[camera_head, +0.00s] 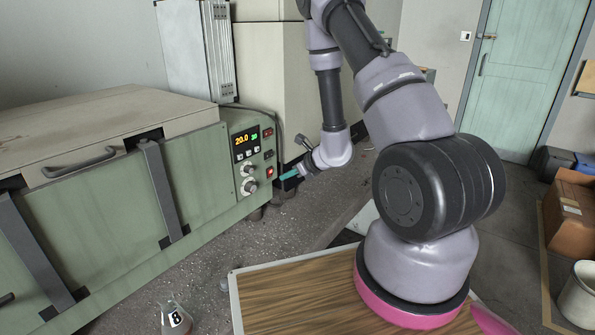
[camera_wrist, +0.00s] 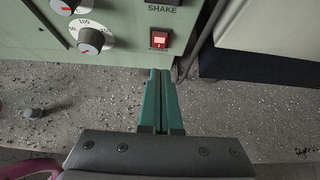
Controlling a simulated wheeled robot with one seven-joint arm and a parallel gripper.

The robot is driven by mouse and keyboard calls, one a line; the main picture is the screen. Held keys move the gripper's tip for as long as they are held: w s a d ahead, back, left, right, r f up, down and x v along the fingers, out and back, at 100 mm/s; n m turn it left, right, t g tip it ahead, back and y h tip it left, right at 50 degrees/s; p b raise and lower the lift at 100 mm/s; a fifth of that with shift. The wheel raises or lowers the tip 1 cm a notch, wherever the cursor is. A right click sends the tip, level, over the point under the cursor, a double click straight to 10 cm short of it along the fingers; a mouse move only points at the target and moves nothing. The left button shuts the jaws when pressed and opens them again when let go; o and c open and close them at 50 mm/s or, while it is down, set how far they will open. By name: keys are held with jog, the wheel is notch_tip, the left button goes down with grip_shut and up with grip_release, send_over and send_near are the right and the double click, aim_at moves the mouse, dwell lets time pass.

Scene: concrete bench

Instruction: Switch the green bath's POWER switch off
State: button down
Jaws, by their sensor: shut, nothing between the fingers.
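The green bath (camera_head: 110,205) stands on the bench at the left in the head view. Its control panel has a lit display, two knobs and a column of small switches. The lowest switch (camera_head: 269,172) glows red; the wrist view shows this lit switch (camera_wrist: 159,39) close up. My gripper (camera_head: 284,177) is beside the panel's lower right. In the wrist view my gripper (camera_wrist: 160,74) has its green fingers together and empty, just below the lit switch. I cannot tell whether the tips touch the panel.
A dial knob (camera_wrist: 91,40) is left of the lit switch. A dark cable (camera_wrist: 190,60) hangs by the panel's right edge. A flask marked 8 (camera_head: 175,318) stands on the bench in front. The speckled benchtop (camera_head: 255,238) below the panel is mostly clear.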

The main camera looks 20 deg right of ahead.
aim_at(271, 168)
jog(key=shift+w+a+r, duration=0.2)
jog(key=shift+w+a, duration=0.35)
jog(key=shift+w, duration=0.2)
jog(key=shift+w+a+r, duration=0.15)
jog(key=shift+w+a, duration=0.4)
jog(key=shift+w, duration=0.2)
jog(key=shift+w+a+r, duration=0.1)
jog(key=shift+w+a, duration=0.05)
jog(key=shift+w, duration=0.1)
jog(key=shift+r, duration=0.1)
jog(key=shift+r, duration=0.7)
